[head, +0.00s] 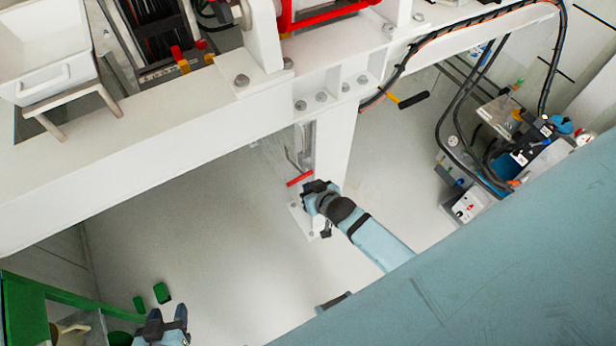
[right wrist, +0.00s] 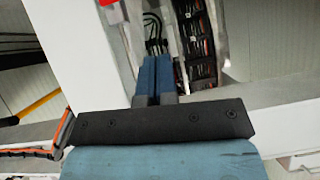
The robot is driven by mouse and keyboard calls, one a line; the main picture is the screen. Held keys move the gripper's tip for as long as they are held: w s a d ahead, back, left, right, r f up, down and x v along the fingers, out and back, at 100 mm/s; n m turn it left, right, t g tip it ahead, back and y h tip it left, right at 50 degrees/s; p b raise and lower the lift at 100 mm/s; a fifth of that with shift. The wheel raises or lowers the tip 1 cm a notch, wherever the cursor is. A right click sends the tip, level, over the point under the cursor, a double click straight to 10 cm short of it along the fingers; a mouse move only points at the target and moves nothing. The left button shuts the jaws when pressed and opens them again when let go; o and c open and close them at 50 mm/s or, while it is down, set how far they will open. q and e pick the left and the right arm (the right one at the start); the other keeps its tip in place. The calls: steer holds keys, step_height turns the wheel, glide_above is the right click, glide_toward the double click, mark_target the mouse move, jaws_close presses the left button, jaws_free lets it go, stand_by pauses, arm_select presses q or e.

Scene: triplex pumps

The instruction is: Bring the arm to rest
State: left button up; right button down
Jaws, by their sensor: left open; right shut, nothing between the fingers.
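My left gripper (head: 167,316) shows at the bottom left of the head view, with its two blue fingers apart and nothing between them. My right arm (head: 375,240) reaches in from the lower right of the head view. Its dark wrist end (head: 322,195) is in front of the foot of a white post, close in the picture to a red-handled part (head: 300,178). In the right wrist view my right gripper (right wrist: 154,62) has its blue fingers together, with nothing held. Whether it touches anything beyond the fingertips cannot be told.
A white beam frame (head: 130,140) spans the upper head view. A white bin (head: 45,55) stands at upper left. A green frame (head: 25,305) and small green blocks (head: 161,292) are at lower left. Hoses and equipment (head: 520,150) are at right. The pale floor (head: 215,240) is mostly clear.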

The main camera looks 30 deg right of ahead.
stand_by(0.3)
steer(key=s+a+r+n+y+p, duration=0.2)
steer(key=s+r+p, duration=0.8)
steer(key=s+r, duration=0.6)
steer(key=shift+s+a+r+n, duration=0.15)
steer(key=shift+a+n, duration=0.45)
steer(key=shift+a, duration=0.4)
